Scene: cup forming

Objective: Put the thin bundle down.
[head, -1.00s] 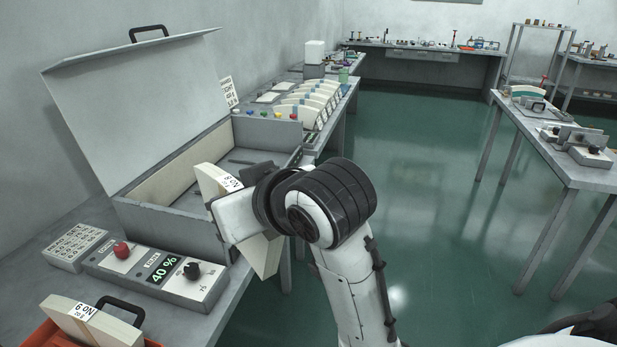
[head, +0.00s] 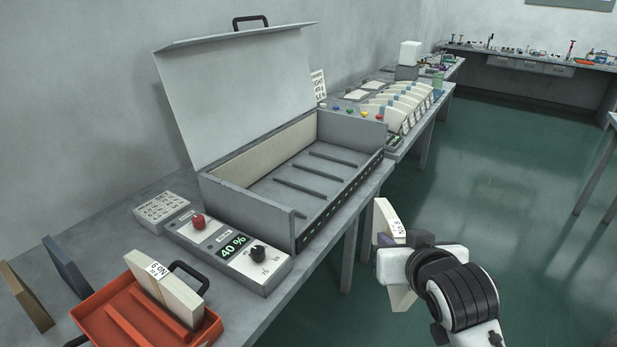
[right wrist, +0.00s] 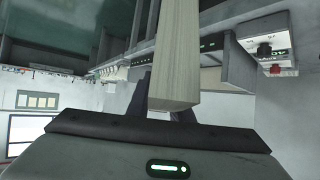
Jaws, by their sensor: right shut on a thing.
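My right gripper (head: 388,242) is shut on a pale, thin slab-like bundle (head: 387,215) with a white label that seems to read No 8. It holds the bundle upright in the air, to the right of the bench edge and apart from the box. In the right wrist view the bundle (right wrist: 175,60) stands between the dark fingers. The open grey box (head: 245,208) has an inner floor with several dark ribs and no bundle in it. My left gripper is not in view.
A control panel (head: 215,250) reading 40 % with red and black knobs stands before the box. The box's lid (head: 240,95) is raised. Brown (head: 25,295) and blue-grey (head: 65,265) slabs stand left of the tray. Several pale bundles (head: 405,105) stand in a rack beyond.

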